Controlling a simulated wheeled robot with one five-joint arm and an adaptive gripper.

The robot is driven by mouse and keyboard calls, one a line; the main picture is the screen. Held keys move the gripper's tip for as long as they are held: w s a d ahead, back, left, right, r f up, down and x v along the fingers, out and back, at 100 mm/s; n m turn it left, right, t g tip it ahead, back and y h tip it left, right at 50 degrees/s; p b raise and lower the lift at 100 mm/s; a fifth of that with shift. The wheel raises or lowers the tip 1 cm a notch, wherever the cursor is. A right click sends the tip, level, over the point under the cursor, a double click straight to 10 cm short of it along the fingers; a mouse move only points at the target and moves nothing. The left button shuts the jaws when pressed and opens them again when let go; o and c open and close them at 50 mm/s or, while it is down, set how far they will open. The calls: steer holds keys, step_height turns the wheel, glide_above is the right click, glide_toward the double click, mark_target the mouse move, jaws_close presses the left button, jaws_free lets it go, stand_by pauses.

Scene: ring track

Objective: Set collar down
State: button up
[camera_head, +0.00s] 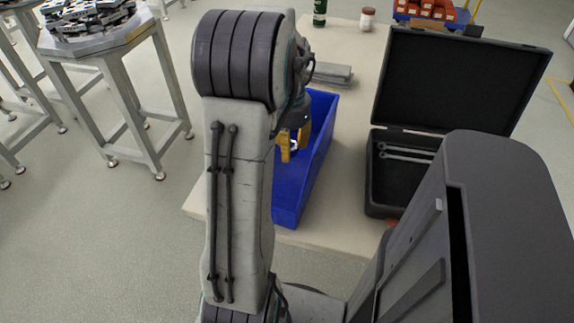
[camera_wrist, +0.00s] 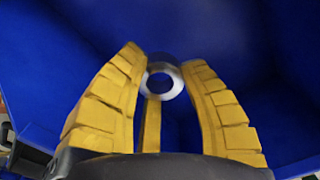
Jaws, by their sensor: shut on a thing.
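The collar (camera_wrist: 148,83) is a small silver metal ring. In the wrist view it sits between the tips of my yellow gripper (camera_wrist: 164,72), which is shut on it. Blue surfaces of the bin surround it in that view. In the head view my gripper (camera_head: 291,145) points down inside the blue bin (camera_head: 290,202), and a small bright bit of the collar (camera_head: 294,146) shows at its fingers. My arm hides much of the bin. Whether the collar touches the bin floor, I cannot tell.
The bin stands on a beige table (camera_head: 345,185). An open black case (camera_head: 400,185) with wrenches lies to the right. A grey flat stack (camera_head: 333,74), a green bottle (camera_head: 319,12), a white jar (camera_head: 367,18) and a blue crate of red parts (camera_head: 432,12) are behind. A metal stand (camera_head: 110,70) is at left.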

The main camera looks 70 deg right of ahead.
mark_target(289, 168)
steer(key=shift+f+b, duration=0.55)
steer(key=shift+f, duration=2.55)
steer(key=shift+f, duration=0.1)
steer(key=o, duration=1.2)
steer(key=shift+c, duration=0.2)
step_height(289, 168, up, 12)
steer(key=shift+a+r+p, duration=0.1)
steer(key=shift+r+p, duration=0.05)
steer(key=shift+p, duration=1.1)
